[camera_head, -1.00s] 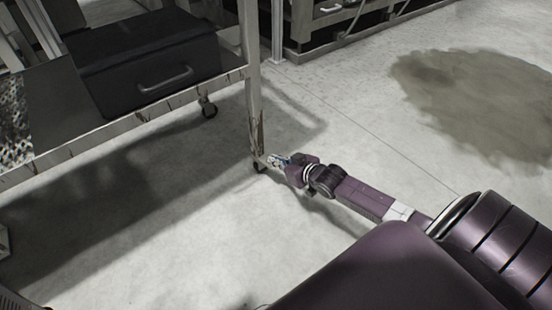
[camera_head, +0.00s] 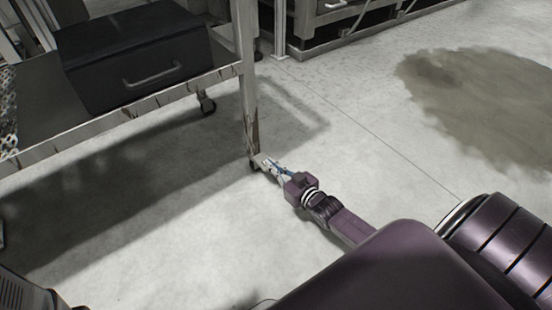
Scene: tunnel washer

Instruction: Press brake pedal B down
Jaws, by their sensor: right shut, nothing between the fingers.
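My right gripper (camera_head: 270,165) is shut and empty. It is low over the floor, with its fingertips at the foot of the cart's near corner leg (camera_head: 248,110). A dark caster (camera_head: 254,166) sits under that leg, partly hidden by the gripper. A brake pedal is too small to make out there, and I cannot tell whether the fingertips touch anything. My left gripper is not in view.
The cart's lower shelf (camera_head: 118,117) carries a black case (camera_head: 135,60) with a handle. Another caster (camera_head: 207,104) stands farther back. A dark stain (camera_head: 480,105) marks the floor at right. The floor around my gripper is clear.

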